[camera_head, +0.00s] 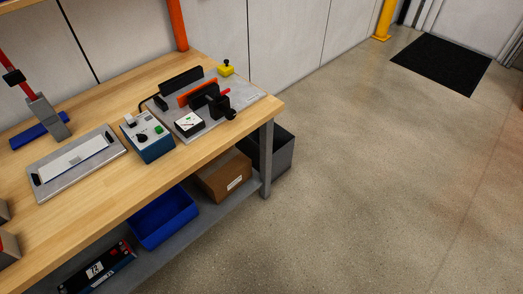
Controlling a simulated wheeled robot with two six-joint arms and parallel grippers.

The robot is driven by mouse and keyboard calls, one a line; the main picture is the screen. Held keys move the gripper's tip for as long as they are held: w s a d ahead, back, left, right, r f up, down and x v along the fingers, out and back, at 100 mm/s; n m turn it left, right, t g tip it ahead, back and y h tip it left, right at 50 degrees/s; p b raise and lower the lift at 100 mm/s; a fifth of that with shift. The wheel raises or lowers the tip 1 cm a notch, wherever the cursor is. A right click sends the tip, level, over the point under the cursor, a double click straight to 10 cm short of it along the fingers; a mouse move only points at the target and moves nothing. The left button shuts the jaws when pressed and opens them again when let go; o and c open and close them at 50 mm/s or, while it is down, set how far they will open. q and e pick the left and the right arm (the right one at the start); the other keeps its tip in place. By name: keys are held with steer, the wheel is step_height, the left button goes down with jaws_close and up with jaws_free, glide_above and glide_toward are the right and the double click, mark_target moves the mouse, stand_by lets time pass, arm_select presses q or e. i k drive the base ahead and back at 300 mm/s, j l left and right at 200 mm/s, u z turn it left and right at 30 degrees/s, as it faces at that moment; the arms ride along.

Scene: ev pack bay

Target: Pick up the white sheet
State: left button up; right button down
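A white sheet (74,159) lies flat on a grey plate-like tray (107,157) with black handles, on the left part of the wooden workbench. The sheet is a long narrow strip, set at a slant, with nothing seen on top of it.
A blue control box (149,139) stands just right of the tray, then a grey plate with a black clamp fixture (209,102). A red and grey upright tool (48,117) stands behind, by a blue pad (28,138). A cut-off block (8,248) shows at the left edge.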

mark_target(87, 149)
steer(key=k+u, duration=0.2)
steer(key=u, duration=1.3)
steer(key=i+l+u, duration=0.35)
steer(key=i, duration=0.25)
